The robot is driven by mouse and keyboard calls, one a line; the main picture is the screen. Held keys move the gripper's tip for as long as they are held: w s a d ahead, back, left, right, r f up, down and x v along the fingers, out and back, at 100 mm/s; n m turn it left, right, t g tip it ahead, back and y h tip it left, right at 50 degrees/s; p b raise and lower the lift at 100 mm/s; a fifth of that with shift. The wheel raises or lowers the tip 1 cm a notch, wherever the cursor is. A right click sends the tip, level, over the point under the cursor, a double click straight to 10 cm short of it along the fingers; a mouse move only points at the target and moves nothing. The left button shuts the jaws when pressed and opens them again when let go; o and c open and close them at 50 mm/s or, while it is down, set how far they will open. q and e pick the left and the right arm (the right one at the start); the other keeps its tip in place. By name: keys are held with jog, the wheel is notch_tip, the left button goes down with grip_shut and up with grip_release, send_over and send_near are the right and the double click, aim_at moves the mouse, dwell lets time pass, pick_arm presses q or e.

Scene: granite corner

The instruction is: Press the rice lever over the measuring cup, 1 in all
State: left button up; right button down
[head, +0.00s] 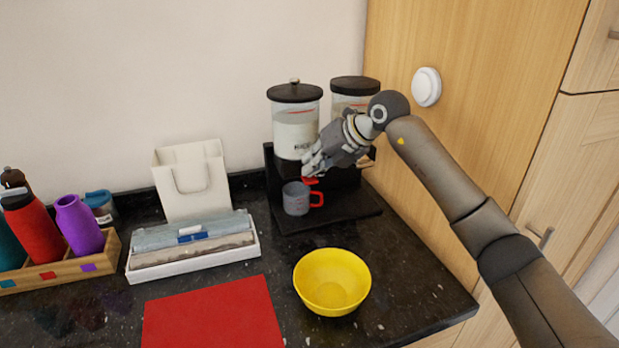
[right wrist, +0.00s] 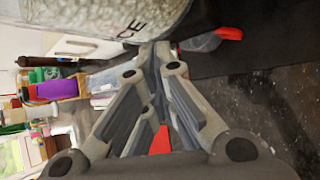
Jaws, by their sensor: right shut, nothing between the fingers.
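The rice dispenser (head: 296,135) is a clear, black-lidded container of white grains on a black stand at the back. Its label is partly hidden in both views. The grey measuring cup (head: 296,200) with a red handle stands upright on the stand's base below it; it also shows in the right wrist view (right wrist: 200,42). A small red piece that looks like the lever (head: 310,181) shows just above the cup. My right gripper (head: 308,169) is shut and empty, its fingertips close to the lever; I cannot tell if they touch. My left gripper is out of view.
A second dispenser (head: 353,90) stands behind my right arm. A yellow bowl (head: 332,281) and a red mat (head: 213,315) lie in front. A white tray (head: 195,266), a paper bag (head: 190,180) and a wooden bottle crate (head: 60,272) are at left. Wooden cabinet at right.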

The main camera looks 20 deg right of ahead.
jog(key=shift+f, duration=0.6)
dwell(0.5)
jog(key=shift+r+p, duration=0.7)
jog(key=shift+r, duration=0.6)
jog(key=shift+r+p, duration=1.9)
jog(key=shift+r, duration=0.7)
jog(key=shift+f, duration=0.15)
